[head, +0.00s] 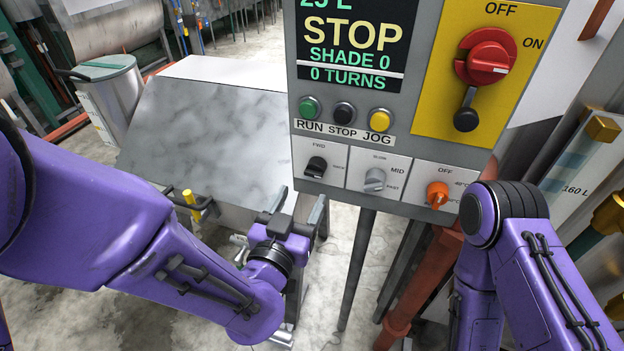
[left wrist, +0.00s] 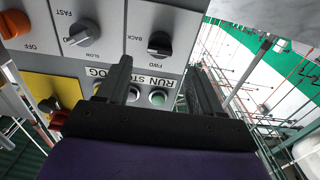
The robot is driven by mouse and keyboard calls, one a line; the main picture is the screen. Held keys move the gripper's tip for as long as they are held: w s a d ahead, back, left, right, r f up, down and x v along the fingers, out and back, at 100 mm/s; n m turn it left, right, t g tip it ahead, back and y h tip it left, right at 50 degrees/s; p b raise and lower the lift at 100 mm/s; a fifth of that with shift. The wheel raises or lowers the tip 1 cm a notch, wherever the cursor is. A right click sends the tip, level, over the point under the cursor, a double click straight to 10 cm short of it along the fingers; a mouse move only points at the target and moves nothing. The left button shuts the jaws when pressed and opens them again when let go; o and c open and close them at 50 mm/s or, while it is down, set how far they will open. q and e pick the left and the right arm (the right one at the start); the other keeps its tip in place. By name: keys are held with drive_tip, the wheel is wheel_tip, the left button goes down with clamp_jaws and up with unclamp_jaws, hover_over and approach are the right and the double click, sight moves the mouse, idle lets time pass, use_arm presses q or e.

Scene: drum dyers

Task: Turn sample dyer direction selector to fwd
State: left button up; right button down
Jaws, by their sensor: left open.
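The direction selector (head: 316,167) is a black knob with FWD and BACK marks, at the lower left of the grey control panel (head: 450,165). It also shows in the left wrist view (left wrist: 160,43), upside down; I cannot tell surely which mark it points to. My left gripper (head: 296,212) is open and empty, below and a little left of the selector, apart from it. Its two dark fingers (left wrist: 163,78) show in the left wrist view, with the selector beyond them. My right arm shows at the right, but its gripper is out of view.
Beside the selector are a grey speed knob (head: 374,180) and an orange temperature knob (head: 437,194). Above are the green run button (head: 310,108), black stop button (head: 344,112) and yellow jog button (head: 380,120). A red main switch (head: 485,56) is upper right. A metal cabinet (head: 205,135) stands left.

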sight(313, 177)
use_arm(q)
drive_tip(key=p+x, duration=0.3)
drive_tip(key=x, duration=0.4)
drive_tip(key=shift+s+d, duration=0.1)
drive_tip(key=shift+w+f, duration=0.1)
drive_tip(key=shift+w, duration=0.3)
drive_tip(key=c, duration=1.1)
